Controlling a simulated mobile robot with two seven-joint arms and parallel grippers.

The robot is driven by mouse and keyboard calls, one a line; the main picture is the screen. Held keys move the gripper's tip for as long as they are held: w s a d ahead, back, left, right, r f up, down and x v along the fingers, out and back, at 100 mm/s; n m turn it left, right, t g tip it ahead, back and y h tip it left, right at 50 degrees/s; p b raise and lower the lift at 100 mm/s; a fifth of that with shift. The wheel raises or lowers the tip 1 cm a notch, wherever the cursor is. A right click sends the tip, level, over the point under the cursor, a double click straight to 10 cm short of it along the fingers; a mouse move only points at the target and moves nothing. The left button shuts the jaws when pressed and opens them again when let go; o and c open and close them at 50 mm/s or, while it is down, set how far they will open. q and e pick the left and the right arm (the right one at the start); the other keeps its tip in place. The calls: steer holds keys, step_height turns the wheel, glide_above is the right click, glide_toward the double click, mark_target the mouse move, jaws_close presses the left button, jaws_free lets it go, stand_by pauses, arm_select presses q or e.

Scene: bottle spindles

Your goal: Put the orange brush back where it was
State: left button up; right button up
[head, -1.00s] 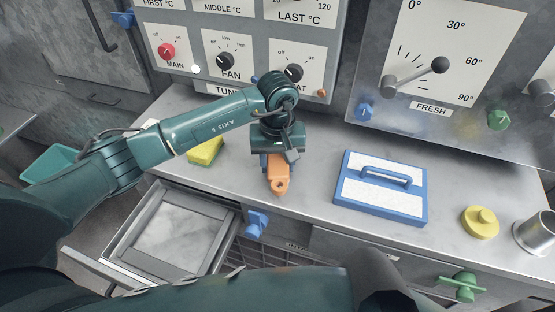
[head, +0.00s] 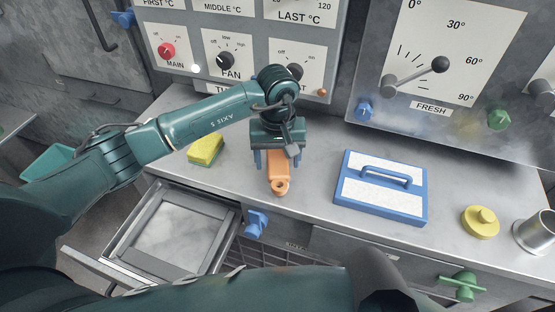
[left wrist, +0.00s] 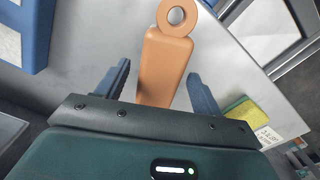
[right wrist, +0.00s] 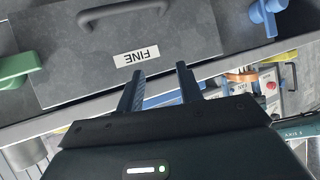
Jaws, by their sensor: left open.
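The orange brush (head: 279,178) is on the grey counter, its ringed handle end pointing toward the front edge. Its far end is hidden under my left gripper (head: 277,160). The left gripper is open, with one blue finger on each side of the brush. In the left wrist view the orange handle (left wrist: 163,65) lies between the two fingers (left wrist: 158,80), with a gap on both sides. My right gripper (right wrist: 160,75) is open and empty, in front of a drawer labelled FINE (right wrist: 140,55).
A yellow sponge (head: 205,150) lies left of the brush, and a blue-and-white float (head: 381,187) lies right. A yellow knobbed disc (head: 480,222) and metal cup (head: 536,233) stand further right. An open drawer (head: 125,262) juts out at front left. Control panels rise behind the counter.

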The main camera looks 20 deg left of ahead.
mark_target(278, 160)
arm_select(q)
step_height(278, 160, up, 11)
steer(key=b, duration=0.1)
stand_by(0.5)
